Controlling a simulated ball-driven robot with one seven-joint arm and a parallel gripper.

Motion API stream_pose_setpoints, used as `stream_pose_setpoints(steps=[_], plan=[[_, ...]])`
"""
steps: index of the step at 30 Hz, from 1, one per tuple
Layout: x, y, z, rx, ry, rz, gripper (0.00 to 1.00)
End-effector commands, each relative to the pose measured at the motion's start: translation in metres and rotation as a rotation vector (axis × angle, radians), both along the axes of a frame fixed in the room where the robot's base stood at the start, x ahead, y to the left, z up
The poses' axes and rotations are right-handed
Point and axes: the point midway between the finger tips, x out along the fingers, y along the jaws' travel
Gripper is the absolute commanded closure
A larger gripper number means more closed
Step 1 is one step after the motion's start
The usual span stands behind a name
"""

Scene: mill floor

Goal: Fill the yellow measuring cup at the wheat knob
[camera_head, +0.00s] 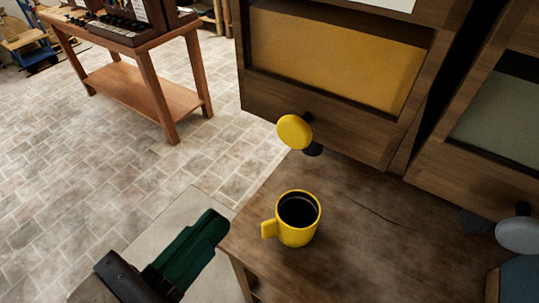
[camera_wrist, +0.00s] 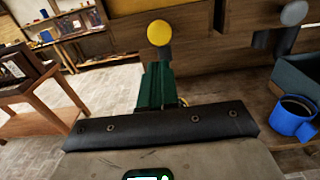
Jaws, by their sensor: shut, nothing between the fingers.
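The yellow measuring cup (camera_head: 297,222) stands upright on the wooden bench, its handle pointing left in the head view. Its inside looks dark, and I see no grain in it. The knob also shows in the wrist view (camera_wrist: 159,33), above my fingers. My gripper (camera_head: 214,226) has green fingers, shut and empty, left of the cup and apart from it. In the wrist view the fingers hide most of the cup.
The wooden bench top (camera_head: 375,235) is clear right of the cup. A grey knob (camera_head: 517,234) is at the right on a second bin. A blue cup (camera_wrist: 293,119) stands at the right in the wrist view. A wooden table (camera_head: 145,95) stands on the tiled floor behind left.

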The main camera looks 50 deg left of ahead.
Motion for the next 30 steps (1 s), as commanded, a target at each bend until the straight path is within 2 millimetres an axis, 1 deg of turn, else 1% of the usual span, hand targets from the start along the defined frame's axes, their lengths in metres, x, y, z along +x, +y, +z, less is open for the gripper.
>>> stream_pose_setpoints(steps=[5, 15, 21, 25, 30], plan=[[0.016, 0.003, 0.0, 0.0, 0.0, -0.004, 1.0], [0.08, 0.018, 0.001, 0.001, 0.002, -0.005, 1.0], [0.113, 0.026, 0.001, 0.0, 0.001, -0.003, 1.0], [0.127, 0.03, 0.001, 0.001, 0.002, -0.002, 1.0], [0.135, 0.032, 0.0, 0.001, 0.001, -0.001, 1.0]])
